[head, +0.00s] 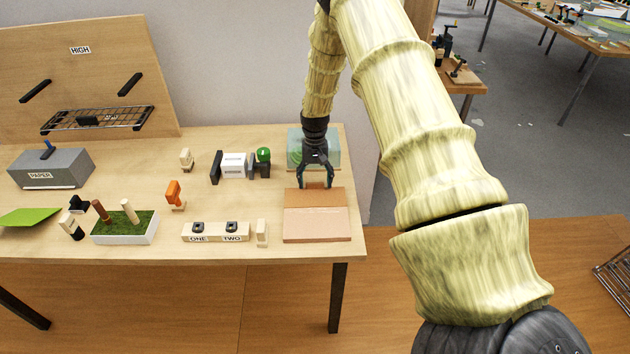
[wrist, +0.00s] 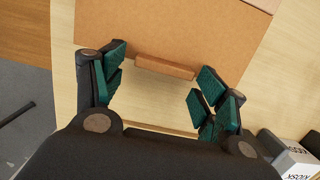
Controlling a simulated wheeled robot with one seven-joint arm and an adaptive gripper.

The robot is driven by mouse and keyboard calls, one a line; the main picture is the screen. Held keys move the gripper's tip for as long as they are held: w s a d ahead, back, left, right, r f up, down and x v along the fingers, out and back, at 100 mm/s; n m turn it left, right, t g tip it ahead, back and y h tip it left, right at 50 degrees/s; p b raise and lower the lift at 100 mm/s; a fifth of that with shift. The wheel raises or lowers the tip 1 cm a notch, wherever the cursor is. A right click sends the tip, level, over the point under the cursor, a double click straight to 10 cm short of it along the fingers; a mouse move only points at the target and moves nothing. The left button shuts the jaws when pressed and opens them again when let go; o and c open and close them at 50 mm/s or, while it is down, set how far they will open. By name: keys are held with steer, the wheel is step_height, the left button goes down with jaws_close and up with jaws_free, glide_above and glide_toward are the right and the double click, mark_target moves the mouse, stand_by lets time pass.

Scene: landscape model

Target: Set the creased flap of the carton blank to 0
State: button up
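The carton blank (head: 317,224) lies near the right end of the table. Its far part, a darker brown panel (head: 315,198), meets the paler near part along a crease line. I cannot read the flap's exact angle or any scale. My gripper (head: 316,184) points down at the blank's far edge. In the wrist view, brown board (wrist: 180,30) fills the top, with a small tan strip or tab (wrist: 165,67) at its edge. My gripper (wrist: 160,85) is open there, its green pads on either side of the strip and apart from it.
A pale green translucent block (head: 298,150) stands just behind my gripper. To the left are a ONE/TWO block (head: 215,233), an upright wooden piece (head: 261,233), a white box (head: 234,166) and an orange stamp-like piece (head: 174,195). The table's right edge is close to the blank.

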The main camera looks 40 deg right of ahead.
steer(key=shift+s+a+r, duration=0.1)
steer(key=shift+a+r, duration=0.05)
steer(key=shift+r, duration=0.05)
step_height(320, 180, up, 12)
steer(key=w+d, duration=0.1)
steer(key=shift+w+f, duration=0.25)
stand_by(0.3)
steer(key=shift+d, duration=0.1)
stand_by(0.4)
